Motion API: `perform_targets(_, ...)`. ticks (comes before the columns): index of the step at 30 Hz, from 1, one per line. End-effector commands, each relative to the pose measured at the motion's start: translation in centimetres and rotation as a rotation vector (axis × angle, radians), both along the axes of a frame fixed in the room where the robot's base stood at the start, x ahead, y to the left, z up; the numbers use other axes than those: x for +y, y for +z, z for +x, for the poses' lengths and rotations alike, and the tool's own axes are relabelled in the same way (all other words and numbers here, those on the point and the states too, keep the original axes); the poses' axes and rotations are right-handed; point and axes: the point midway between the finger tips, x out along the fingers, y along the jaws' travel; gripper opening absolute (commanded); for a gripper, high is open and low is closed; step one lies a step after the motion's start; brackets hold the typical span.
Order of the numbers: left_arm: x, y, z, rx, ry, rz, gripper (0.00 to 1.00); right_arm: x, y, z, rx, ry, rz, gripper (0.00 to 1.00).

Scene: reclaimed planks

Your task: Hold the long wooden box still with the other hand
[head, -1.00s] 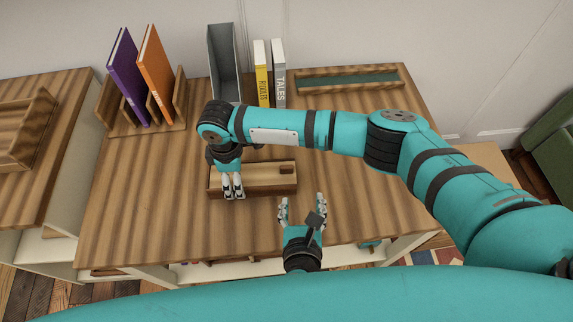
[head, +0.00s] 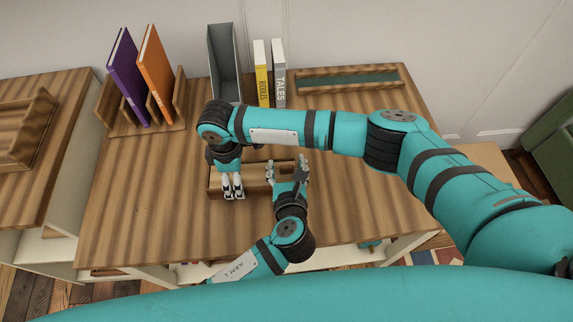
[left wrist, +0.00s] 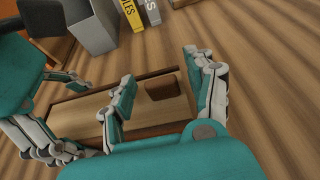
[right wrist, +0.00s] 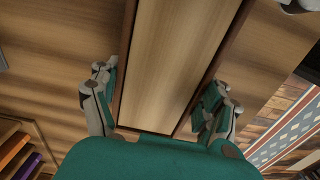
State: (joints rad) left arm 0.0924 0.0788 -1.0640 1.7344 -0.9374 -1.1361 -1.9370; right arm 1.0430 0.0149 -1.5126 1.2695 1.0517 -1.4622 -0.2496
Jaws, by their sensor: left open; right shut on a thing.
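The long wooden box (head: 255,180) lies on the table, a shallow box with a pale top panel that has a dark notch near its right end. My right gripper (head: 233,195) is shut on its left end from above. In the right wrist view the box (right wrist: 175,60) runs between that gripper's fingers (right wrist: 158,80). My left gripper (head: 288,163) is open at the box's right end. In the left wrist view its fingers (left wrist: 165,75) stand on either side of the notched end of the box (left wrist: 155,115); I cannot tell whether they touch it.
A grey file holder (head: 224,65), a yellow book (head: 262,75) and a white book (head: 279,75) stand behind. A wooden rack (head: 112,112) with purple and orange books is at back left. A long tray (head: 350,78) lies at back right. The table's right front is clear.

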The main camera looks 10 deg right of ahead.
Motion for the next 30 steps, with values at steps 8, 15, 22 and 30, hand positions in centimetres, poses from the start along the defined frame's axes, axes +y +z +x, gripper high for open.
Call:
perform_targets(8,-0.03,-0.14,0.35,0.000,-0.001,0.000,0.56,-0.03,-0.03,0.03,-0.001,0.000,0.000,0.36)
perform_targets(15,-0.02,-0.14,0.33,0.000,-0.001,0.000,0.32,-0.03,-0.03,0.04,-0.001,0.000,0.000,0.36)
perform_targets(22,0.09,-0.15,0.35,0.000,0.002,0.002,0.02,-0.13,-0.06,0.07,-0.001,-0.001,-0.002,0.36)
perform_targets(30,0.00,-0.18,0.37,0.000,0.005,0.004,0.00,-0.27,-0.11,0.14,-0.001,-0.003,-0.005,0.36)
